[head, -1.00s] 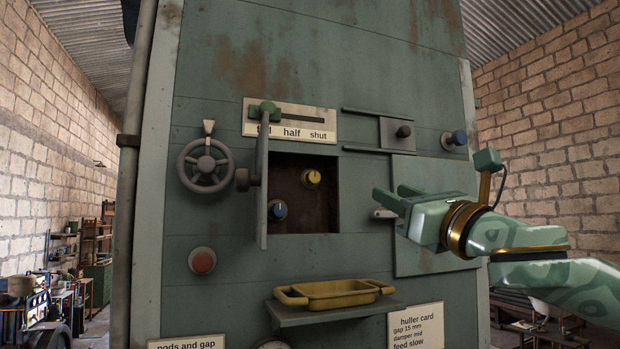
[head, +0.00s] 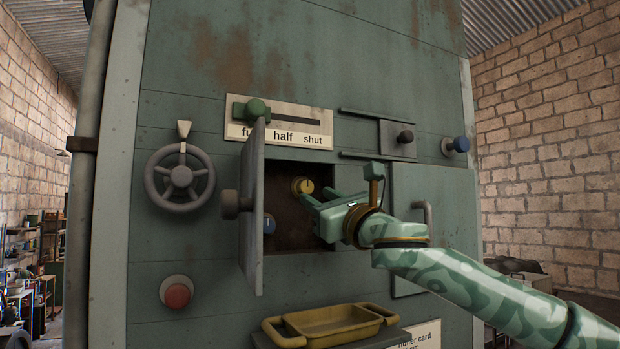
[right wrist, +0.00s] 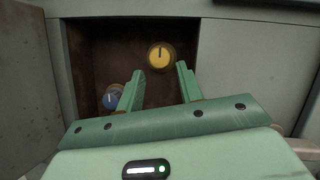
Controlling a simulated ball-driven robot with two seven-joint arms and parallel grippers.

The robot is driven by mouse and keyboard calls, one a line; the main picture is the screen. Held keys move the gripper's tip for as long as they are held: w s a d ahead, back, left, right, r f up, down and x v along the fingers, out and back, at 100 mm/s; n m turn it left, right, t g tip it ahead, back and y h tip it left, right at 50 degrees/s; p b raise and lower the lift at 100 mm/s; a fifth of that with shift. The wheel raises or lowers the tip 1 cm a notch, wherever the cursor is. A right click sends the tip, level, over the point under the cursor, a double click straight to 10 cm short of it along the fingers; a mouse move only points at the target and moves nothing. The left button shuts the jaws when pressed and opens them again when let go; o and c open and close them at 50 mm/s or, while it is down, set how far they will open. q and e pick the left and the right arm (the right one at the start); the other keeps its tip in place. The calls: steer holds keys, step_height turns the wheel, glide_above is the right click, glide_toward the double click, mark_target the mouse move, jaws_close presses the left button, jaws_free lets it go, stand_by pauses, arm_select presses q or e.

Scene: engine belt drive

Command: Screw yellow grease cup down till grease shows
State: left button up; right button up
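The yellow grease cup (head: 302,186) is a round knob with a dark mark on its face, on the back wall of a rusty recess (head: 322,182). It also shows in the right wrist view (right wrist: 160,56), where its mark points up. My right gripper (head: 308,199) is at the recess, just short of the yellow cup and a little below it. In the right wrist view its two fingers (right wrist: 160,80) are spread apart with nothing between them, and the cup shows beyond the fingertips. A blue cup (head: 269,224) sits lower left in the recess. My left gripper does not show.
An open door (head: 253,200) stands out along the recess's left side. A handwheel (head: 180,178) and a red button (head: 177,294) are further left. A green slider knob (head: 257,108) is above; a yellow tray (head: 330,325) sits on a shelf below.

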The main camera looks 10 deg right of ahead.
mark_target(308, 189)
steer(key=p+x, duration=0.1)
steer(key=x, duration=0.2)
steer(key=shift+s+d+r, duration=0.1)
steer(key=shift+s+r, duration=0.05)
steer(key=shift+r, duration=0.05)
steer(key=shift+w+r, duration=0.15)
steer(key=shift+w, duration=0.15)
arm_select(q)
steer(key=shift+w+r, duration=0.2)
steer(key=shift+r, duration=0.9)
arm_select(e)
steer(key=shift+w, duration=0.1)
steer(key=shift+w+a, duration=0.1)
steer(key=shift+a, duration=0.1)
steer(key=c, duration=0.7)
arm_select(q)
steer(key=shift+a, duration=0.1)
